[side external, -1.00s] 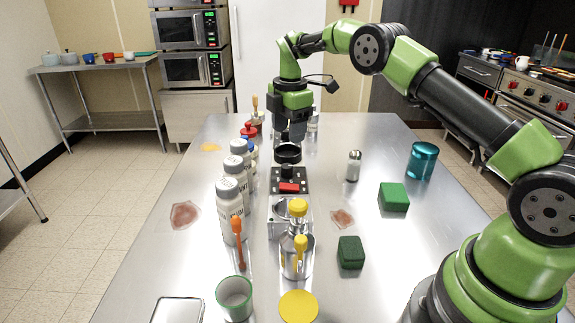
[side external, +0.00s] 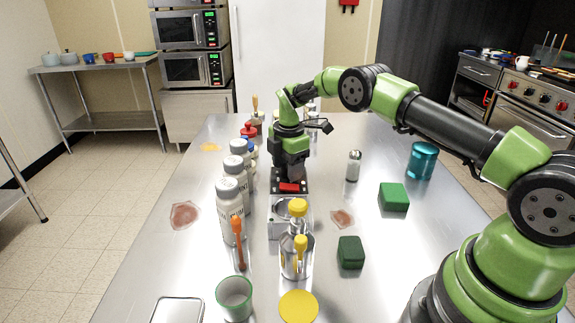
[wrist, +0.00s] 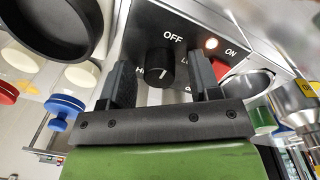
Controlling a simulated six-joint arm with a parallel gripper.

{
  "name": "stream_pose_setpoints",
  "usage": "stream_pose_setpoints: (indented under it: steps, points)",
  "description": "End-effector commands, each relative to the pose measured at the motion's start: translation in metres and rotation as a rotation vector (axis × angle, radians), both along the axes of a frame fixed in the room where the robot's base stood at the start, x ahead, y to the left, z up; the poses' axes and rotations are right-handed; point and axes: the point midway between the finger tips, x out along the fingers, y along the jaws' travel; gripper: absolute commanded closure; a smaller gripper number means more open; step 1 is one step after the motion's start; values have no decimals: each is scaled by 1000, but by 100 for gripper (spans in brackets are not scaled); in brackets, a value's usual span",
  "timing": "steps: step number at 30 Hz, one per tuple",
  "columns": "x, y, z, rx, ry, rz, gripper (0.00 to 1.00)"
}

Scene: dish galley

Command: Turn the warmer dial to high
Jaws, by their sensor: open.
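The warmer (side external: 304,189) stands mid-table with a black front panel and a red switch (side external: 289,187). In the wrist view its panel shows a black dial (wrist: 160,68) with a short white mark on its face. OFF is printed above it, a partly hidden label starting with L to the right, and one starting with H to the left. My gripper (wrist: 162,75) is open and points at the panel, one finger on each side of the dial, with gaps visible. Whether either finger touches it I cannot tell. In the side view my gripper (side external: 292,172) hides the dial.
A lit lamp (wrist: 211,43) beside ON glows on the panel. A black round pan (wrist: 50,25) is close by. White bottles (side external: 230,205) line the left side; yellow-capped dispensers (side external: 297,215) stand in front. A shaker (side external: 353,166) and green blocks (side external: 393,197) stand to the right.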

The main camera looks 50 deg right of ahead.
Motion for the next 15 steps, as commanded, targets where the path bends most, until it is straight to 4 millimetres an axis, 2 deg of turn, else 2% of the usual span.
stream_pose_setpoints:
  steps: [1, 7, 15]
  points:
    - [0, 0, 0, 0, 0, 0, 47]
    - [0, 0, 0, 0, 0, 0, 92]
    - [0, 0, 1, 0, 1, -19, 92]
